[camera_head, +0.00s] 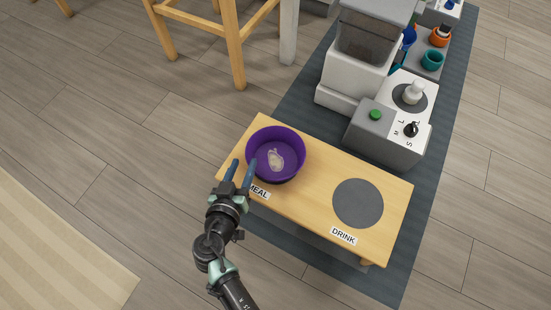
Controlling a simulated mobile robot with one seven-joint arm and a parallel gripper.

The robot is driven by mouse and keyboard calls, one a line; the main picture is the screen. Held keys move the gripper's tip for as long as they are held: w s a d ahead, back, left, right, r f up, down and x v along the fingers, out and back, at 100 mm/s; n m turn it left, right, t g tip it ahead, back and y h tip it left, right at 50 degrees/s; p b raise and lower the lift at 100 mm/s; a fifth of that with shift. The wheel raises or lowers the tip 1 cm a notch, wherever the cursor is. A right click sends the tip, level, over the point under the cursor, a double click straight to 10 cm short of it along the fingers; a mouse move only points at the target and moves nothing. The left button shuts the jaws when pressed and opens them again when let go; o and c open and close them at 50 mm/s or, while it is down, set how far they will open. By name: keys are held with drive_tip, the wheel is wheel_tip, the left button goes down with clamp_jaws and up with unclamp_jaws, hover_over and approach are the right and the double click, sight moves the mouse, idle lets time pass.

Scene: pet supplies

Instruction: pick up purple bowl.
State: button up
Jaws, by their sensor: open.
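The purple bowl (289,139) stands upright on the left part of a low wooden table (330,164), behind the MEAL label. A small pale, whitish thing (275,159) lies inside it. My gripper (241,172) is open, at the bowl's near left side. Its two blue fingers point toward the back. The right finger overlaps the bowl's near left rim in the picture; the left finger is outside the bowl to the left. I cannot tell whether either finger touches the bowl or how high they are above the table.
A grey round pad (358,203) behind the DRINK label (343,236) lies bare on the table's right. A wooden stool (237,60) stands at the back left.

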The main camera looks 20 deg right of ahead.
sight(248, 152)
drive_tip(key=b+x, duration=0.3)
drive_tip(key=x, duration=0.3)
drive_tip(key=shift+w+d, duration=0.25)
drive_tip(key=shift+w, duration=0.05)
clamp_jaws()
idle(1.2)
